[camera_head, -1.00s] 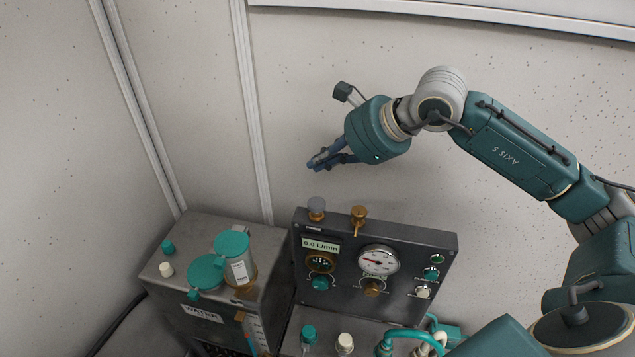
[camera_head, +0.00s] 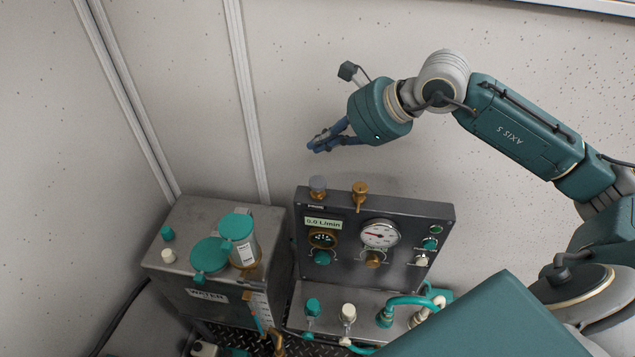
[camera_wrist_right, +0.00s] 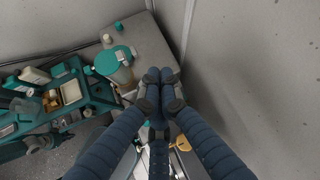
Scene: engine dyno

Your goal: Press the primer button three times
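A dark control panel (camera_head: 415,215) stands against the wall in the head view. A grey round cap (camera_head: 317,184) and a brass knob (camera_head: 360,190) stand on its top edge. Its face carries a small green button (camera_head: 436,230), a teal knob (camera_head: 430,244) and a white knob (camera_head: 422,259). I cannot read which one is the primer button. My right gripper (camera_head: 318,144) is above the grey cap, apart from it, with its blue fingers drawn together and empty. The fingertips also meet in the right wrist view (camera_wrist_right: 160,76), where the brass knob (camera_wrist_right: 183,144) shows beside them. My left gripper is out of view.
The panel face has a flow display (camera_head: 323,223) reading 0.0 L/min and a gauge (camera_head: 380,234). A grey water tank (camera_head: 185,235) with teal lids stands to the left. Valves and a teal hose (camera_head: 408,300) are below. The wall behind is bare.

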